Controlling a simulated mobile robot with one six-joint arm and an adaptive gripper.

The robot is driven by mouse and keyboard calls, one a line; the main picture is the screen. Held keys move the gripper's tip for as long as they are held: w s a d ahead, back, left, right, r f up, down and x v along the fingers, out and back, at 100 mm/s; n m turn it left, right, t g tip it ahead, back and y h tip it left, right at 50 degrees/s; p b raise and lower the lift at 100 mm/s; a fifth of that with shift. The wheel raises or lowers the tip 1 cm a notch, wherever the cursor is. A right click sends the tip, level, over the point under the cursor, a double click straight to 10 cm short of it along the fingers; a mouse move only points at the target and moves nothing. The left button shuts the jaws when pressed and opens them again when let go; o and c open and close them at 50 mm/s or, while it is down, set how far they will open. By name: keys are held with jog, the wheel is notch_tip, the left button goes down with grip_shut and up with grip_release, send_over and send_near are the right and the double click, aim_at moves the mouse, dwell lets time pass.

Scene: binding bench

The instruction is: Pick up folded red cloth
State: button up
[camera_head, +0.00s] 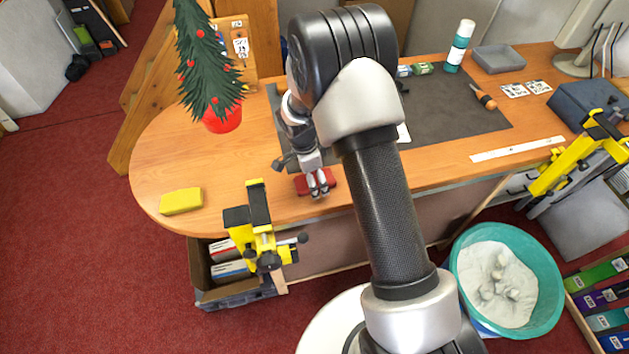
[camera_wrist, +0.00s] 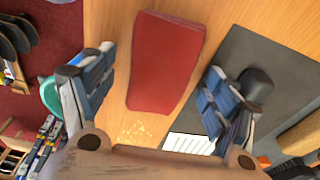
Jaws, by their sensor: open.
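The folded red cloth (camera_head: 315,183) lies flat on the wooden table near its front edge, beside the dark mat. In the wrist view the red cloth (camera_wrist: 165,62) is a neat oblong block lying between and beyond my two fingers. My gripper (camera_head: 319,191) points down over the cloth in the head view and partly covers it. In the wrist view my gripper (camera_wrist: 155,90) is open, one finger on each side of the cloth, with visible gaps. Nothing is held.
A yellow clamp (camera_head: 262,228) grips the table edge left of the cloth. A yellow block (camera_head: 181,201) lies farther left. A small decorated tree in a red pot (camera_head: 222,118) stands behind. The dark mat (camera_head: 455,112) spreads right; a white ruler (camera_head: 516,149) lies near the front edge.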

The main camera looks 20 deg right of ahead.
jog(key=c, duration=1.1)
jog(key=shift+o, duration=0.2)
jog(key=shift+r, duration=0.1)
notch_tip(320, 180, up, 20)
jog(key=p, duration=0.2)
